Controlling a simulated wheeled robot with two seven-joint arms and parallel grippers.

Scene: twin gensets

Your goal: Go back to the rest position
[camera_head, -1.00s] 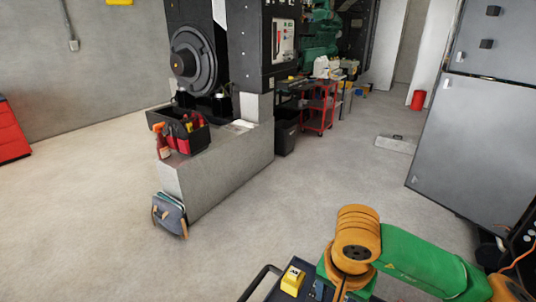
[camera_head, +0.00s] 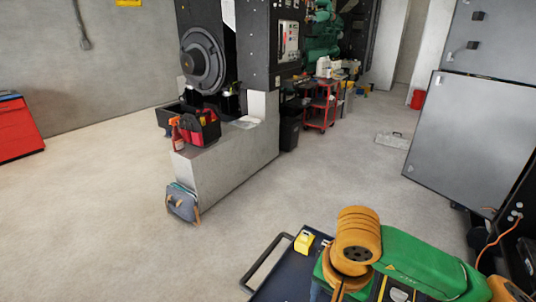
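My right arm, green with orange joints, is folded at the lower right of the head view. Its gripper is not clearly visible; the arm's lower end runs out at the bottom edge. My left arm and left gripper are not in the view. A dark tray (camera_head: 268,262) with a handle rail is at the bottom centre, next to the arm. A small yellow object (camera_head: 304,242) sits on it.
A concrete plinth (camera_head: 228,168) carries a tool bag (camera_head: 198,126) and a red spray bottle (camera_head: 177,134). A grey bag (camera_head: 182,203) leans at its near end. A red cart (camera_head: 321,108) stands farther back. Grey cabinets (camera_head: 470,130) line the right. Open floor (camera_head: 80,220) lies left.

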